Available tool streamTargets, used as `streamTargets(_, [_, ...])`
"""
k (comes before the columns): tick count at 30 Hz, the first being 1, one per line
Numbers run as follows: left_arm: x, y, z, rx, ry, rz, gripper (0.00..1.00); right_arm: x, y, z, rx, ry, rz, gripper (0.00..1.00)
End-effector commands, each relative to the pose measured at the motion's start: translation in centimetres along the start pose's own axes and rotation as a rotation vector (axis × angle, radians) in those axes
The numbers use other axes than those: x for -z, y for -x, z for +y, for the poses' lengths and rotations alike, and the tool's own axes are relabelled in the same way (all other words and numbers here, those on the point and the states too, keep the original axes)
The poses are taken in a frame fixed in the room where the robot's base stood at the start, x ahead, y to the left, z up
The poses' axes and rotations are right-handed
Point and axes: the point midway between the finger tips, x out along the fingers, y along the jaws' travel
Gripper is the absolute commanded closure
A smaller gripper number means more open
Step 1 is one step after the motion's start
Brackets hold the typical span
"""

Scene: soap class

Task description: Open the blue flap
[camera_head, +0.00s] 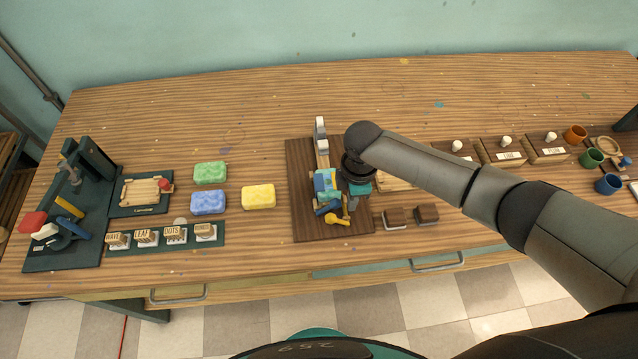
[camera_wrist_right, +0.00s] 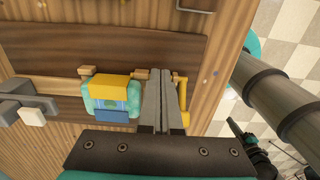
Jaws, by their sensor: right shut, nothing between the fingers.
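A teal block (camera_head: 325,184) with yellow and blue parts sits on a dark wooden board. In the right wrist view the same teal block (camera_wrist_right: 90,100) has a yellow flap (camera_wrist_right: 112,84) along its upper side and a blue flap (camera_wrist_right: 112,115) along its lower side. The blue flap appears to lie against the block. My right gripper (camera_wrist_right: 167,70) is shut and empty, over the board just beside the block. In the head view the gripper (camera_head: 358,187) partly covers the block's right side. I cannot tell whether the fingers touch it. My left gripper is not in view.
The dark board (camera_head: 302,222) also holds a yellow handle (camera_head: 338,219) near the front and a grey-white piece (camera_head: 320,125) at the back. Green, blue and yellow sponges (camera_head: 258,197) lie to the left. Brown stamps (camera_head: 427,212) lie to the right. The table's back is clear.

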Motion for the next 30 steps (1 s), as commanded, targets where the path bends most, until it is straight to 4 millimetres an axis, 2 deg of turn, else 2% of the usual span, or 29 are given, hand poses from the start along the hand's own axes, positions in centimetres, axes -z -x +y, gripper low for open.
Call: streamTargets(30, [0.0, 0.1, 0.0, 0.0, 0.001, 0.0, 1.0, 1.6, 0.0, 0.0, 0.0, 0.0, 0.0, 1.0])
